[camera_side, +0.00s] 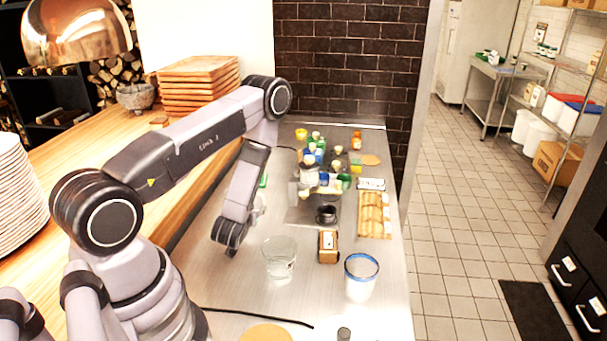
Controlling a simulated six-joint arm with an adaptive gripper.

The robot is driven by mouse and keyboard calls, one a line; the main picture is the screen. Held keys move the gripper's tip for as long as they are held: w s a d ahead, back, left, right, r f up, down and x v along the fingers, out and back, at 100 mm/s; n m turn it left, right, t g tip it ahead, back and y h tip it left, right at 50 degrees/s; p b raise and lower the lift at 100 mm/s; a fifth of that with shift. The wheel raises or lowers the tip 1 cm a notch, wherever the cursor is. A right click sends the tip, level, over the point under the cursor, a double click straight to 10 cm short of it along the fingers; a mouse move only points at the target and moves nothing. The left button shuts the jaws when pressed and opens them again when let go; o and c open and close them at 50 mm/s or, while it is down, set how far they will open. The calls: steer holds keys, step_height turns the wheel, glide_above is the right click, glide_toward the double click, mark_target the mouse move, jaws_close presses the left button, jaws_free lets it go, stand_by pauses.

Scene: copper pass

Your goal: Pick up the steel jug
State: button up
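My arm reaches over the steel counter (210,285) and bends down at the elbow. Its dark lower end, with my gripper (231,246), hangs over the counter left of the clear glass container (280,258). The fingers are too small and dark to tell whether they are open or shut. I cannot pick out the steel jug with certainty. A grey, metallic-looking shape (306,178) stands among coloured items to the right of my gripper, apart from it, and may be the jug. Its outline is partly lost among those items.
A small dark cup (327,215), a brown box-like holder (328,246) and a blue-rimmed container (360,279) stand right of my gripper. Several bottles (316,144) crowd the back. A tray of bread-like items (374,214) lies at the right edge. A black cable (262,316) crosses the front.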

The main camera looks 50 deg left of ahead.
mark_target(263, 204)
steer(key=x, duration=0.7)
steer(key=shift+d, duration=0.1)
jaws_close()
